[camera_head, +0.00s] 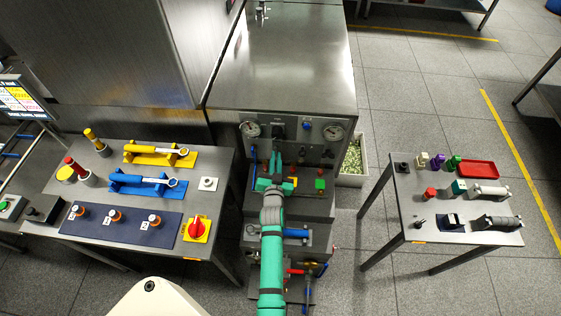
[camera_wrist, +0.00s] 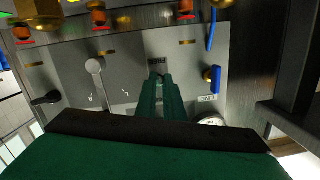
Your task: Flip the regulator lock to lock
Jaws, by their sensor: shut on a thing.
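My green gripper (camera_head: 277,162) reaches up to the grey control panel between two round gauges.
In the wrist view, a pale round-ended lever (camera_wrist: 95,66) and a black knob (camera_wrist: 45,98) are left of the fingers, and a blue handle (camera_wrist: 212,80) is right. Side tables with tools (camera_head: 130,200) and small parts (camera_head: 455,200) flank the machine.

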